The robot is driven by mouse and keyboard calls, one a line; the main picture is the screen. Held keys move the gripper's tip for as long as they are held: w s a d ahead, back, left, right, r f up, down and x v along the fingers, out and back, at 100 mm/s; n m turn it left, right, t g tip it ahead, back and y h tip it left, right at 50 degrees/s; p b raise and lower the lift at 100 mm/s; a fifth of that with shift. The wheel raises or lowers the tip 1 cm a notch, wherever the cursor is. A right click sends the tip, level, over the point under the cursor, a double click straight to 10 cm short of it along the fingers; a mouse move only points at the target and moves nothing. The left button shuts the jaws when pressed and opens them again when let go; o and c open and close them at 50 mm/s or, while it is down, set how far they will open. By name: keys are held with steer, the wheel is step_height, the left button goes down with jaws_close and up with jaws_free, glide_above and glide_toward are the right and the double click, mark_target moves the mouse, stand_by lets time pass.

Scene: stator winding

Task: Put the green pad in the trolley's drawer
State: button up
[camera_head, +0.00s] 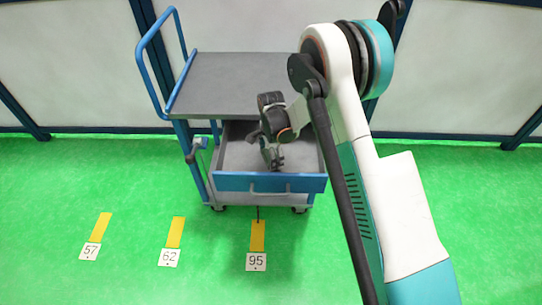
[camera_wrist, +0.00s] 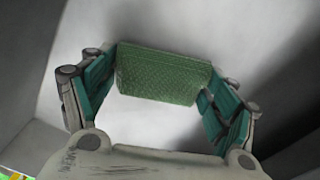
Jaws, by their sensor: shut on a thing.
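The green pad (camera_wrist: 163,76) shows in the wrist view as a textured green block between the two fingers of my gripper (camera_wrist: 158,85). The gripper is shut on it. In the head view my gripper (camera_head: 272,158) is over the open drawer (camera_head: 270,183) of the trolley (camera_head: 235,80), inside the drawer's outline. The pad cannot be made out in the head view. The wrist view shows the drawer's grey inside (camera_wrist: 130,118) behind the pad; whether the pad touches the bottom cannot be told.
The trolley has a bare grey top and a blue handle (camera_head: 142,58) at its left. Yellow floor marks with number plates 57 (camera_head: 90,251), 62 (camera_head: 169,257) and 95 (camera_head: 256,262) lie in front. Pale wall panels stand behind.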

steer(key=shift+f, duration=0.15)
steer(key=o, duration=1)
